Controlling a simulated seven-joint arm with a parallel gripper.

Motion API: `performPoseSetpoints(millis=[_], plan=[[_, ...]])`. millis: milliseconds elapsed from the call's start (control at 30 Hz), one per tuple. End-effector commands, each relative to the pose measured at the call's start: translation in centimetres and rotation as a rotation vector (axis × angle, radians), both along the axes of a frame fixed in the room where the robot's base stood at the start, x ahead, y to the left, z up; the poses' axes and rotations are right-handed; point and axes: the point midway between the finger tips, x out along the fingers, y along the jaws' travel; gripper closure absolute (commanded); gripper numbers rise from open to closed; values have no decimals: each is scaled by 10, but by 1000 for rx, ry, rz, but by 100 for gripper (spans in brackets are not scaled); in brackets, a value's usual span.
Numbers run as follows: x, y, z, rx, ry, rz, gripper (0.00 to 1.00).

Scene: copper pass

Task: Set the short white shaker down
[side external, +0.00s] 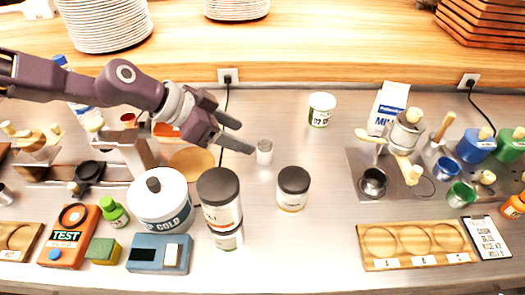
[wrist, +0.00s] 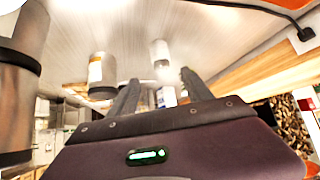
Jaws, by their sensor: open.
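The short white shaker (side external: 264,152) is a small pale cylinder with a greyish top. It stands upright on the counter near the middle of the side view, just right of the fingertips. My gripper (side external: 247,139) is open and empty, reaching in from the left with its two fingers apart. In the wrist view, which is upside down, the shaker (wrist: 160,52) appears beyond the gap between the fingertips (wrist: 160,79). It looks clear of both fingers, though the exact gap is hard to judge.
A dark-lidded jar (side external: 293,188) stands front right of the shaker, and tall stacked canisters (side external: 221,200) stand front left. A white-lidded jar (side external: 320,110) is behind. A black cord (side external: 226,100) runs down the back. Counter right of the shaker is clear up to a tray (side external: 350,165).

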Motion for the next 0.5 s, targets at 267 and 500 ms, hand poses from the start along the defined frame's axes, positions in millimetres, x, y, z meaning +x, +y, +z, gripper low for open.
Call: performPoseSetpoints(millis=[267, 500], plan=[[15, -30, -32, 3, 1, -1, 42], [22, -44, -47, 3, 1, 0, 42]])
